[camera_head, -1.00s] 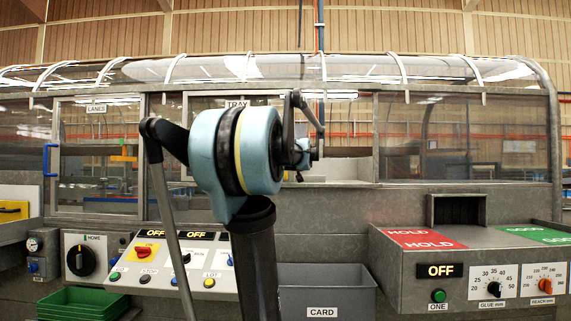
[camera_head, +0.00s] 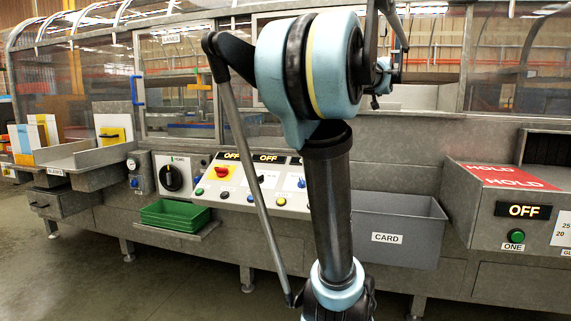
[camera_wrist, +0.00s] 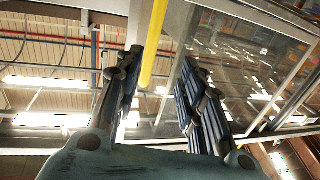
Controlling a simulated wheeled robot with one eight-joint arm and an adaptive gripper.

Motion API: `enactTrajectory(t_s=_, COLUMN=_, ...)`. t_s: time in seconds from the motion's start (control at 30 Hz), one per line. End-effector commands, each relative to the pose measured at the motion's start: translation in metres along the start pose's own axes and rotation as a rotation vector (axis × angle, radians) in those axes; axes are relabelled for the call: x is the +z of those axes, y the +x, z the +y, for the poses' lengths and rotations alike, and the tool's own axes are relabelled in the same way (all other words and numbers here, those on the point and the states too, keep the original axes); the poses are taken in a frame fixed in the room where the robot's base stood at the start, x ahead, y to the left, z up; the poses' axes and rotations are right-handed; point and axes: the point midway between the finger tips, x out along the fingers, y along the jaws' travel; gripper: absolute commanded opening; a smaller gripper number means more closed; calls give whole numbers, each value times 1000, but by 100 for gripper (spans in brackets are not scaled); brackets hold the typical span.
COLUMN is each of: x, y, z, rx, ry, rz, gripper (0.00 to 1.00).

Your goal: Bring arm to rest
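My arm stands upright in the middle of the head view, with a large light-blue and black joint at its top. Its far end shows partly behind that joint, near the window of the machine, and my gripper's fingers are too small and covered to make out there. In the wrist view my gripper (camera_wrist: 163,100) points up toward the roof. Its two dark fingers stand apart with nothing between them; a yellow pipe shows in the background beyond the gap.
Behind the arm runs a long grey machine with a glazed hood. A grey CARD bin (camera_head: 410,253), a green tray (camera_head: 174,216), a button panel (camera_head: 262,185) and a red HOLD plate (camera_head: 507,177) line its front. Several folders stand at the left (camera_head: 30,137). Floor at lower left is clear.

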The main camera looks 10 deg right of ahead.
Motion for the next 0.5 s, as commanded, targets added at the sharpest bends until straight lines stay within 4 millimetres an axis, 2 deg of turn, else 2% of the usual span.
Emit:
enactTrajectory(t_s=0.17, x=42, y=-18, z=-62, rx=-142, ry=6, rz=-68, gripper=36)
enactTrajectory(t_s=0.3, x=96, y=-46, z=-124, rx=-286, ry=15, rz=-178, gripper=36)
enactTrajectory(t_s=0.37, x=121, y=-61, z=-147, rx=-340, ry=19, rz=-234, gripper=36)
enactTrajectory(t_s=0.5, x=184, y=-101, z=-192, rx=-444, ry=23, rz=-382, gripper=36)
